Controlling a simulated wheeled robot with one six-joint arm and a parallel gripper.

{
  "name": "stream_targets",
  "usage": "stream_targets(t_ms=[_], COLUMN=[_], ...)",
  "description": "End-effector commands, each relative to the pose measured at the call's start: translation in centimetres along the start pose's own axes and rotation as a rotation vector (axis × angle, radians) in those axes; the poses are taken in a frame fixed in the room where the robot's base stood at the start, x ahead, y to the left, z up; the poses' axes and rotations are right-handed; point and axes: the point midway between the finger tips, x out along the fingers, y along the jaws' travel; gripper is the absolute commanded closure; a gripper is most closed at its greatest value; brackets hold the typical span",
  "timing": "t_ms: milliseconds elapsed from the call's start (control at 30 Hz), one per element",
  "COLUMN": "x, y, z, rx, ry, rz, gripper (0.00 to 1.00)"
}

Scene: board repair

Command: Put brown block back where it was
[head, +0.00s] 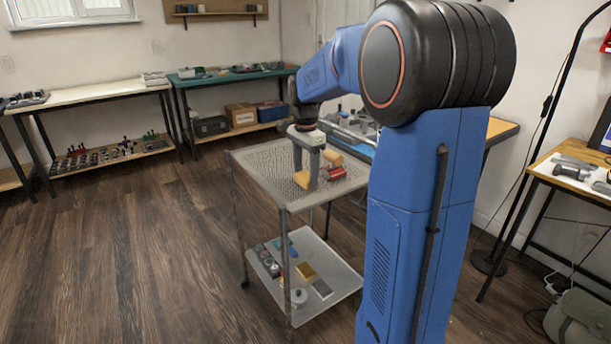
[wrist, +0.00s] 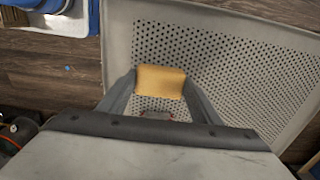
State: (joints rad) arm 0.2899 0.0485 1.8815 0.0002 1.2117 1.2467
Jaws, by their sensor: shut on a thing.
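My gripper (head: 305,181) points down over the perforated top of the grey cart (head: 262,165). Its fingers are shut on a tan-brown block (wrist: 160,81), which sits between the fingertips in the wrist view. In the head view this block (head: 300,179) shows low between the fingers, close to the cart top; I cannot tell whether it touches it. A second tan piece (head: 333,157) lies behind and to the right of the fingers. A red object (head: 335,173) lies just right of the gripper.
The cart's lower shelf (head: 335,280) holds several small items. Long benches (head: 90,95) line the back wall. A workbench (head: 575,183) with tools stands at the right. The left part of the cart top looks clear.

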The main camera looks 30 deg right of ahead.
Motion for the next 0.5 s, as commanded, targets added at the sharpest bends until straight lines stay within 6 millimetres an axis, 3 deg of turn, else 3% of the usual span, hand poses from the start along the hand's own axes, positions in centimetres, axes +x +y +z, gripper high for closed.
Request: stream_targets(t_ms=[400, 433, 500], x=[0.81, 0.85, 0.82], y=[-0.01, -0.02, -0.02], z=[0.00, 0.00, -0.01], rx=[0.000, 0.000, 0.000], ry=[0.000, 0.000, 0.000], rz=[0.000, 0.000, -0.001], gripper=[0.63, 0.40, 0.23])
